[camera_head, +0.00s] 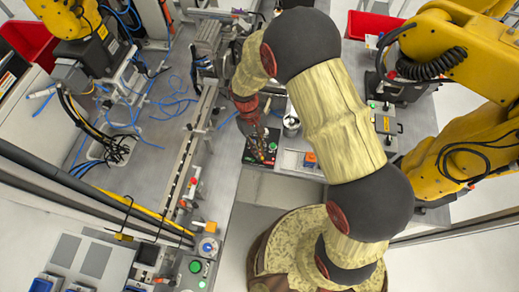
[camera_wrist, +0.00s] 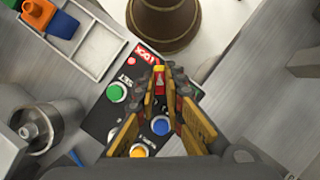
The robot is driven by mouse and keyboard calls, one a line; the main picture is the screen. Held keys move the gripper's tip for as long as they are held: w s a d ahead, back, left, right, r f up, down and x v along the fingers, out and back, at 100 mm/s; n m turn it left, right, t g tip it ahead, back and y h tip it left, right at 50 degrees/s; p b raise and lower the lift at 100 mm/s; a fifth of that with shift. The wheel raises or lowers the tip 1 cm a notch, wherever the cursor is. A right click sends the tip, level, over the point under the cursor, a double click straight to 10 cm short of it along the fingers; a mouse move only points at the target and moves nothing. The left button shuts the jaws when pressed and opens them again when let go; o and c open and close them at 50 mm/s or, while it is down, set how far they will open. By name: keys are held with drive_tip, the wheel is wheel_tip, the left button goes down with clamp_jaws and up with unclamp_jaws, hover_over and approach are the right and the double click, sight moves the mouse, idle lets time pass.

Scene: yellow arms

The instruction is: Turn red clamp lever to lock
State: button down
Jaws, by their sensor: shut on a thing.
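My gripper (camera_wrist: 160,72) reaches down over a black control panel (camera_wrist: 118,130) and its two fingers are nearly together. A small red piece, which looks like the red clamp lever (camera_wrist: 159,82), shows between the fingertips, and the fingers are shut on it. Most of the lever and its base is hidden by the fingers, so I cannot tell its angle. In the head view my gripper (camera_head: 261,150) is over the same panel at the edge of the grey bench, and the lever is too small to make out there.
The panel has a green button (camera_wrist: 116,92), a blue button (camera_wrist: 160,125) and a yellow button (camera_wrist: 138,150) close around the fingers. A metal cylinder (camera_wrist: 45,125) stands to the left. A tray (camera_wrist: 88,45) with coloured blocks lies at upper left. Yellow robot arms (camera_head: 460,140) stand at right.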

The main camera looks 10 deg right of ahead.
drive_tip(key=shift+n, duration=0.6)
drive_tip(key=c, duration=1.9)
unclamp_jaws()
drive_tip(key=v, duration=1.2)
drive_tip(key=shift+s+a, duration=0.2)
drive_tip(key=shift+a, duration=0.05)
